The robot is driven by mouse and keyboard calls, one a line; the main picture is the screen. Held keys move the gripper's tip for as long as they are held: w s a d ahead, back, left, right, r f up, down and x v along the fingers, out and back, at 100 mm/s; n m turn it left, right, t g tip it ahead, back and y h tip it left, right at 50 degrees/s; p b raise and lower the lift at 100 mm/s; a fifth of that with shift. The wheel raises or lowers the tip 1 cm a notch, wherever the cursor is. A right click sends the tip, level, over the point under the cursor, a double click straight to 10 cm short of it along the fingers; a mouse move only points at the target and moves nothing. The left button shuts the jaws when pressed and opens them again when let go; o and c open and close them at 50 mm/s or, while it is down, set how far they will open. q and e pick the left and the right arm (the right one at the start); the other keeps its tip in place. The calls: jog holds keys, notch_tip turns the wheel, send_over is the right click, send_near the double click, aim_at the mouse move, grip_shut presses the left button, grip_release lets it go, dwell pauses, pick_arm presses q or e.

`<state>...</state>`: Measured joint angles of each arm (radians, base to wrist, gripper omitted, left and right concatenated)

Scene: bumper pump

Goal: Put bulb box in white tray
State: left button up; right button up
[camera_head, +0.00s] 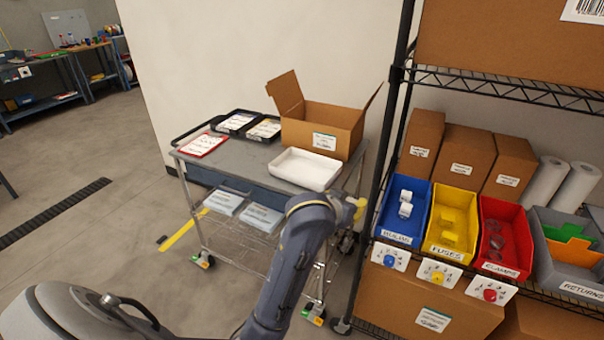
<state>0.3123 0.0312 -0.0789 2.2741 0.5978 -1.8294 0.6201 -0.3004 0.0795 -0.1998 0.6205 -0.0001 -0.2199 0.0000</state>
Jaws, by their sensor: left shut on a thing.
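The white tray (305,168) sits empty on the grey top of the cart, at its front right corner. My right gripper is not in view.
An open cardboard box (318,125) stands behind the tray. A yellow bin (452,222) and a red bin (505,238) stand beside the blue one. A black shelf post rises between cart and bins.

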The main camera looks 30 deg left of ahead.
pick_arm(q)
jog(key=w+a+m+h, duration=0.1)
jog(key=w+a, duration=0.3)
jog(key=w, duration=0.5)
notch_tip(320, 180, up, 10)
jog(key=n+y, duration=0.1)
send_over(293, 168)
notch_tip(293, 168, down, 19)
jog(key=shift+f, duration=0.1)
jog(key=o, duration=1.1)
